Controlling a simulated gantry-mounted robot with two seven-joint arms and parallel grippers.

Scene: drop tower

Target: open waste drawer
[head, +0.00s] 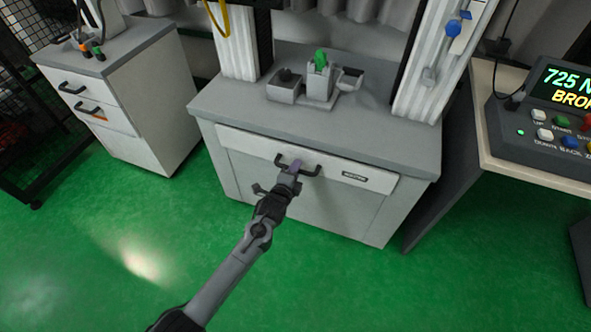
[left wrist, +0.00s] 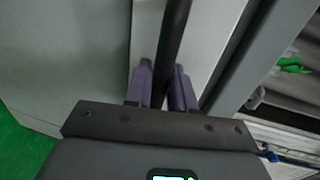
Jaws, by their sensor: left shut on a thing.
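The waste drawer (head: 240,146) is the wide light-grey front under the worktop of the middle cabinet, and it looks closed or nearly so. Its black bar handle (head: 313,171) sits near the middle of that front. My left gripper (head: 291,167) is at the handle, its purple fingers shut on the bar. In the left wrist view, the dark handle (left wrist: 176,40) runs between the two purple fingers (left wrist: 164,84). My right gripper is in neither view.
The middle cabinet's worktop (head: 400,150) carries a fixture with a green piece (head: 320,60). A side cabinet with drawers (head: 150,90) stands at the left, and a control box (head: 545,115) on a table at the right. The green floor (head: 110,240) in front is clear.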

